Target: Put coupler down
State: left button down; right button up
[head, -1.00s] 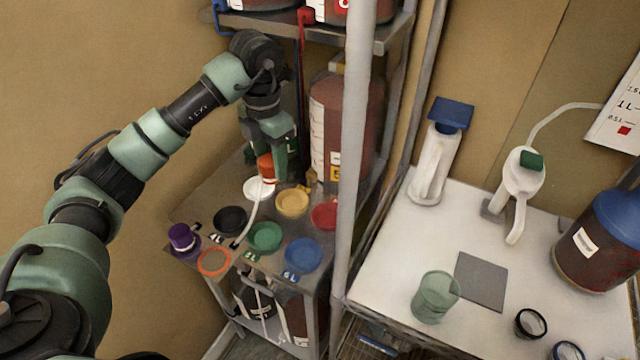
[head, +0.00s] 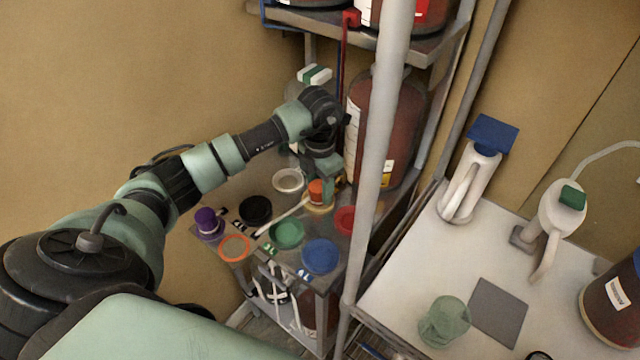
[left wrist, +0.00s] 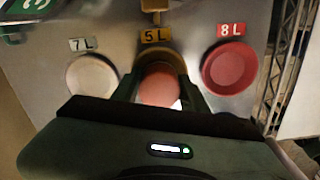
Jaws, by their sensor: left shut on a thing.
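The coupler (head: 317,190) is a small orange cap-like piece with a white hose (head: 285,219) trailing down to the left. My left gripper (head: 322,184) is shut on it, pointing down over the yellow ring (head: 320,210) on the lower shelf. In the left wrist view the coupler (left wrist: 158,86) sits between the fingers (left wrist: 160,92), in front of the yellow ring (left wrist: 174,60) under the "5 L" label. Whether it touches the ring I cannot tell. My right gripper is not in view.
Around it on the shelf are white (head: 288,180), black (head: 255,210), green (head: 287,233), blue (head: 320,256), red (head: 345,219) and orange (head: 235,247) rings, and a purple cap (head: 208,222). A large brown bottle (head: 386,120) and a grey post (head: 378,180) stand close on the right.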

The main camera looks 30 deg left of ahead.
aim_at(319, 185)
pick_arm(q)
jog(key=shift+f, duration=0.1)
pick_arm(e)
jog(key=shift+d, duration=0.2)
pick_arm(q)
jog(key=shift+f, duration=0.2)
jog(key=c, duration=0.8)
grip_release()
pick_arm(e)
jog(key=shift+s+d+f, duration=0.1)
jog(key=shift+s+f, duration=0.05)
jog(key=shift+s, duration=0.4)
pick_arm(q)
jog(key=shift+o, duration=0.2)
jog(key=shift+r, duration=0.1)
jog(key=shift+r, duration=0.2)
jog(key=shift+w+r+b, duration=0.1)
jog(key=shift+r+b, duration=0.2)
notch_tip(319, 185, up, 11)
jog(key=b, duration=0.3)
jog(key=shift+r, duration=0.15)
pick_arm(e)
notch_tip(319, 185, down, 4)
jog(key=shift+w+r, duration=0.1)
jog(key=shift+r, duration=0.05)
